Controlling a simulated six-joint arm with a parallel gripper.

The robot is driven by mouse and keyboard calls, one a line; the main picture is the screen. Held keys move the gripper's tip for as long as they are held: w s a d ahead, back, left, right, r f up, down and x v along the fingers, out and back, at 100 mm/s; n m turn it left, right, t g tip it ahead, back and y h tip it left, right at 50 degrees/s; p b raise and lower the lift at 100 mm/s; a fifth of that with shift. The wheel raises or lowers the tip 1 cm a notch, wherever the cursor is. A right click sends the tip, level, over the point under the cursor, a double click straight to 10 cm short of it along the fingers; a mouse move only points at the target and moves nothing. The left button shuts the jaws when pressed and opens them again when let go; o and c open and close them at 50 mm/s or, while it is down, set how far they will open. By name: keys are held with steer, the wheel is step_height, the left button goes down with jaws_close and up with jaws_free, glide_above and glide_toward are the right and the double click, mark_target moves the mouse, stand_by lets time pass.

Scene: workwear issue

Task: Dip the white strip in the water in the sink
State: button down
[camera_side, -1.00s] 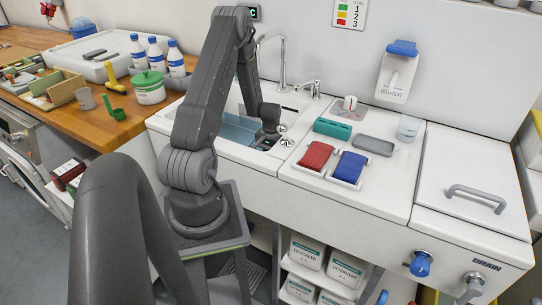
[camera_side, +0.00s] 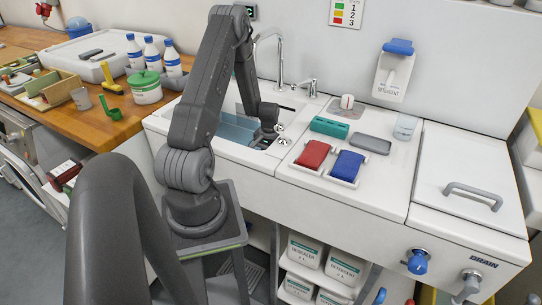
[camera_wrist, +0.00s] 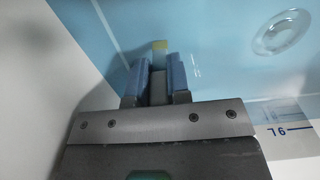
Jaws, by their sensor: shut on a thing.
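My gripper (camera_wrist: 158,80) has blue finger pads and is shut on a thin strip (camera_wrist: 159,47). In the side view my gripper (camera_side: 260,143) points down inside the right part of the sink basin, over the water (camera_side: 236,132). The strip is too small to make out there.
A round drain (camera_wrist: 282,33) shows on the sink floor to the right of the fingers. A pale basin wall (camera_wrist: 55,70) is close on the left. A tap (camera_side: 281,60) stands behind the sink. Red (camera_side: 313,154) and blue (camera_side: 348,166) pads lie on the counter to the right.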

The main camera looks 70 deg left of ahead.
steer(key=shift+s+a, duration=0.15)
steer(key=shift+w+d, duration=0.2)
stand_by(0.3)
steer(key=shift+w+d, duration=0.2)
steer(key=shift+s+a, duration=0.4)
stand_by(0.5)
steer(key=shift+r, duration=0.1)
step_height(320, 180, up, 20)
stand_by(1.5)
stand_by(0.9)
